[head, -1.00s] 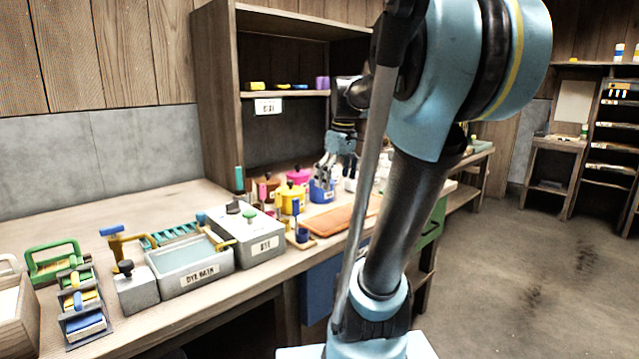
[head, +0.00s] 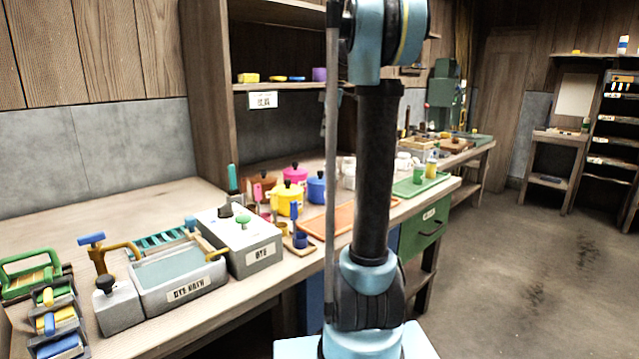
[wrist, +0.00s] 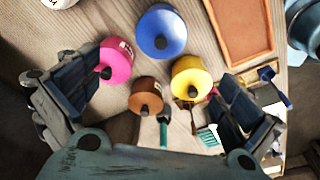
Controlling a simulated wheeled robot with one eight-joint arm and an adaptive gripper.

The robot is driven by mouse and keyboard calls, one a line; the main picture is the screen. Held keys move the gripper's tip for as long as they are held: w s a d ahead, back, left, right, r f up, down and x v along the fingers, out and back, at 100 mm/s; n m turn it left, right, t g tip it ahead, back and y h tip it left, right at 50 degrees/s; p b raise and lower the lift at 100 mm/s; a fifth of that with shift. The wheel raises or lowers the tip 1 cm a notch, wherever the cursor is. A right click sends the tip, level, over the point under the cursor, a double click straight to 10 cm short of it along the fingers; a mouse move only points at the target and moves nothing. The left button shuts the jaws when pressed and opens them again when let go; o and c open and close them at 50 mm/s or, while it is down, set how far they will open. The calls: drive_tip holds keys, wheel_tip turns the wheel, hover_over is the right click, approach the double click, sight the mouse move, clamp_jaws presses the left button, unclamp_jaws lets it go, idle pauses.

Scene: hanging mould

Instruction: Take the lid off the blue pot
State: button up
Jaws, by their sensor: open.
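The blue pot (head: 317,188) stands upright on the workbench, to the right of the yellow and pink pots, with a dark knob on its lid. In the wrist view, the blue pot (wrist: 160,22) is at the top centre, seen from above with its lid on. My gripper (wrist: 155,80) is open and empty above the group of pots, its fingers wide apart at the left and right. The blue pot lies beyond the space between the fingers. In the head view my arm hides most of the gripper.
The pink pot (wrist: 116,62), yellow pot (wrist: 190,80) and brown pot (wrist: 146,96) stand close beside the blue one. A brush (wrist: 207,135) lies near the right finger. An orange tray (wrist: 240,35) is to the right. A shelf (head: 285,84) overhangs the bench behind.

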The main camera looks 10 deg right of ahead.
sight(320, 172)
drive_tip(key=a+f, duration=0.1)
drive_tip(key=f, duration=0.9)
drive_tip(key=a+f, duration=0.1)
drive_tip(key=f, duration=0.4)
drive_tip(key=shift+w+a, duration=0.2)
drive_tip(key=shift+a, duration=0.1)
drive_tip(key=shift+s, duration=0.1)
drive_tip(key=c, duration=1.5)
drive_tip(key=shift+o, duration=0.2)
